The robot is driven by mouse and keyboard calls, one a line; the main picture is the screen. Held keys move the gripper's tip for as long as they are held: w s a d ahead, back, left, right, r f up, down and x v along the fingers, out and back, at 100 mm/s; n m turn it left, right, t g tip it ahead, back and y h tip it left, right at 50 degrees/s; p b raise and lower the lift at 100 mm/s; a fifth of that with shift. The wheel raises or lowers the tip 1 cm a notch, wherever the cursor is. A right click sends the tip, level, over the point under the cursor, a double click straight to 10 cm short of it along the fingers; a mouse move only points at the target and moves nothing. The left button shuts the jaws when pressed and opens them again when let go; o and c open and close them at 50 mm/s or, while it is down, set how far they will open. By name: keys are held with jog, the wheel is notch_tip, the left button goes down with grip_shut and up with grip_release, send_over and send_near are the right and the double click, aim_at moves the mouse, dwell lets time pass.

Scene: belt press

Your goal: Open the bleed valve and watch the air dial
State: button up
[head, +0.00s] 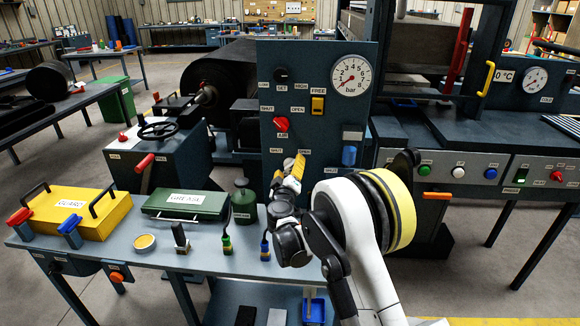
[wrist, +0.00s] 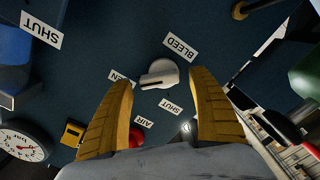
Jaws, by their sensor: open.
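The bleed valve is a pale grey knob (wrist: 160,74) under the BLEED label (wrist: 181,46) in the wrist view, which shows the panel upside down. In the head view my gripper (head: 292,169) is in front of the panel and hides the valve. The air dial (head: 351,76), marked bar, has its red needle at the low left. It also shows in the wrist view (wrist: 22,146).
The blue panel (head: 284,57) also carries a red air knob (head: 281,124), a yellow switch (head: 317,105) and a blue part (head: 348,156). Below my arm, the bench (head: 190,251) holds a yellow guard (head: 80,214), a green grease case (head: 186,205) and small tools.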

jog(key=s, duration=1.1)
jog(key=shift+a, duration=0.15)
jog(key=s+d+r+m+g+h, duration=0.1)
jog(key=s+d+r+m+g, duration=0.1)
jog(key=d+r, duration=0.3)
jog(key=s+d+r+m+g+h, duration=0.1)
jog(key=d+r+m+h, duration=0.15)
jog(key=d, duration=0.55)
jog(key=s+d+r+m+g, duration=0.2)
jog(key=s+d+r+g, duration=0.1)
jog(key=s+d, duration=0.65)
jog(key=s+d+f+m+g+y, duration=0.1)
jog(key=s+f+g+y, duration=0.1)
jog(key=s, duration=1.1)
jog(key=s+d+f+m+g+y, duration=0.1)
jog(key=s+f+g+y, duration=0.1)
jog(key=s, duration=1.1)
jog(key=shift+f+g, duration=0.5)
